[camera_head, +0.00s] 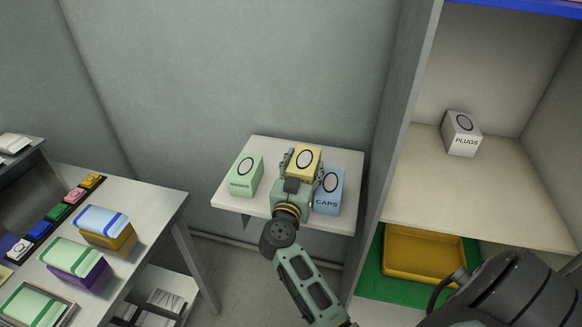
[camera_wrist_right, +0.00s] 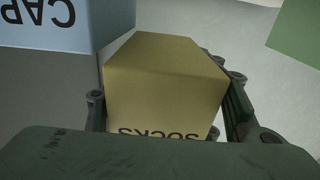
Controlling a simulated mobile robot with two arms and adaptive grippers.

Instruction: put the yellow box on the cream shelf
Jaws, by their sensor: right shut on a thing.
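The yellow box (camera_head: 305,161), with a dark ring on its top, is at the small white wall table, between a green box and a blue box. It fills the middle of the right wrist view (camera_wrist_right: 165,85), where its face reads SOCKS upside down. My right gripper (camera_head: 302,168) is shut on it, one finger on each side. I cannot tell whether the box still touches the table. The cream shelf (camera_head: 460,205) is in the grey cabinet at the right, with bare surface at its front and left. My left gripper is not in view.
The blue CAPS box (camera_head: 329,192) and the green box (camera_head: 246,175) stand close on either side. A grey PLUGS box (camera_head: 461,134) stands at the shelf's back. The cabinet's side wall (camera_head: 400,130) rises between table and shelf. A yellow tray (camera_head: 425,256) lies below.

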